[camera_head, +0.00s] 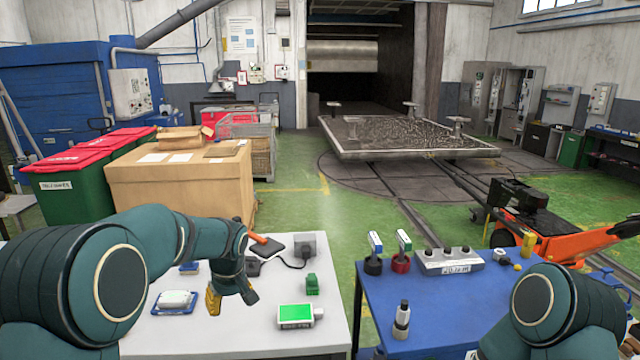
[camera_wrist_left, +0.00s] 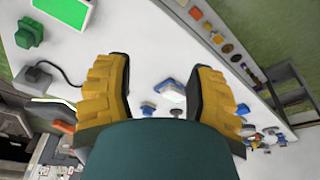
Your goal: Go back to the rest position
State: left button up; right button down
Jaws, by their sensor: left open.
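My left gripper (camera_head: 231,297) hangs over the white table, with its arm coming in from the left. In the left wrist view, its two yellow-padded fingers (camera_wrist_left: 155,88) stand wide apart with nothing held between them. A white and blue object (camera_wrist_left: 173,89) shows in the gap, down on the table and apart from the fingers. My right arm shows at the lower right of the head view, but its gripper is not in view.
The white table (camera_head: 238,343) carries a green-screen device (camera_head: 296,316), a green block (camera_head: 312,285) and a white item on a blue tray (camera_head: 175,299). A blue table (camera_head: 455,308) stands to the right, past a gap of green floor. A large cardboard box (camera_head: 180,187) stands behind.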

pick_arm(q)
jog(key=s+d+f+m+h, duration=0.25)
jog(key=s+f, duration=0.35)
jog(key=f, duration=0.4)
jog(key=s+d+f+m+h, duration=0.1)
jog(key=s+d+f, duration=0.2)
jog(key=s+f, duration=0.5)
jog(key=s+d+f+m+h, duration=0.1)
jog(key=s+d+f, duration=0.1)
jog(key=s+f, duration=0.2)
jog(key=s+d+f+m+h+b, duration=0.1)
jog(key=s+f, duration=0.4)
jog(key=s, duration=0.5)
jog(key=shift+s+d+f, duration=0.3)
jog(key=shift+s+d, duration=0.05)
jog(key=shift+d, duration=0.5)
